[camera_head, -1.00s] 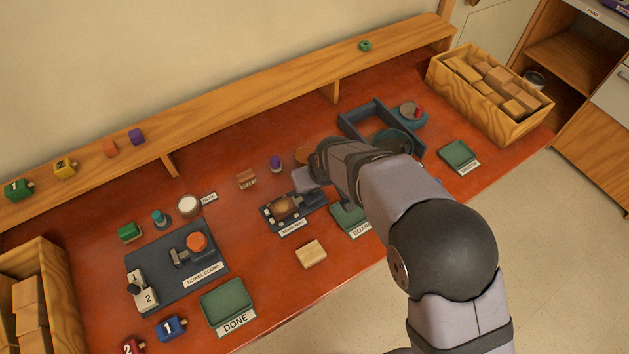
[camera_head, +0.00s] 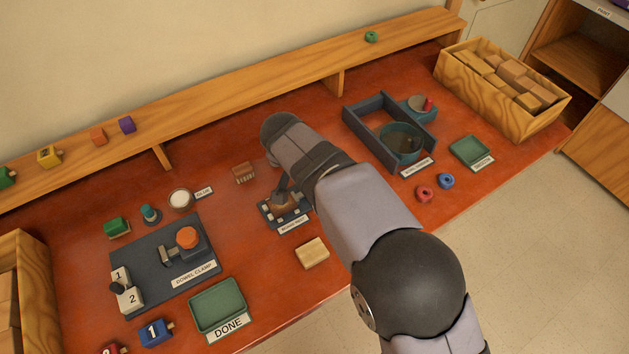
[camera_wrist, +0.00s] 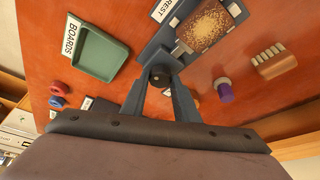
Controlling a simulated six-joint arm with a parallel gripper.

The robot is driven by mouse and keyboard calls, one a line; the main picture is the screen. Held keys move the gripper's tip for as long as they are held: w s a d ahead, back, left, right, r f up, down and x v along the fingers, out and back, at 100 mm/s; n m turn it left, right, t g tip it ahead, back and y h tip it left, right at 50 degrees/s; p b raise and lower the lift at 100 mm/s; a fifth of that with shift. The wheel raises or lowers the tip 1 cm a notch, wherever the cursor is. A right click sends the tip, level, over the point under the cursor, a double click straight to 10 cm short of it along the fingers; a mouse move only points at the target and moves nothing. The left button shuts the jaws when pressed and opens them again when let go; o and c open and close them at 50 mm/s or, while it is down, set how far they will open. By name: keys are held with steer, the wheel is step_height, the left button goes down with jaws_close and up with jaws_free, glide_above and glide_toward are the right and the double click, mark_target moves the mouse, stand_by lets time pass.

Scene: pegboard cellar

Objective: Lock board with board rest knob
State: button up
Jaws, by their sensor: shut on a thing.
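The dark board rest (camera_head: 291,221) stands in the middle of the red bench in the head view. A brown speckled board (camera_wrist: 207,25) lies in it, and it shows partly in the head view (camera_head: 284,202). The dark round board rest knob (camera_wrist: 160,76) is at the rest's near end in the wrist view. My gripper (camera_wrist: 160,82) is shut on this knob, one finger on each side. In the head view my wrist hangs over the rest and hides the knob and part of the board.
A green BOARDS tray (camera_wrist: 99,50) is beside the rest. A purple-topped peg (camera_wrist: 223,90) and a wooden brush-like block (camera_wrist: 273,62) stand close on the other side. The dowel clamp (camera_head: 165,265) is to the left.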

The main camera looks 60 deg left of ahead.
steer(key=shift+s+a+m+h, duration=0.1)
steer(key=shift+m+h, duration=0.4)
steer(key=shift+m, duration=1)
steer(key=o, duration=1.1)
steer(key=shift+c, duration=0.2)
steer(key=b+v, duration=0.1)
steer(key=v, duration=0.6)
steer(key=shift+s, duration=0.15)
steer(key=shift+r, duration=0.1)
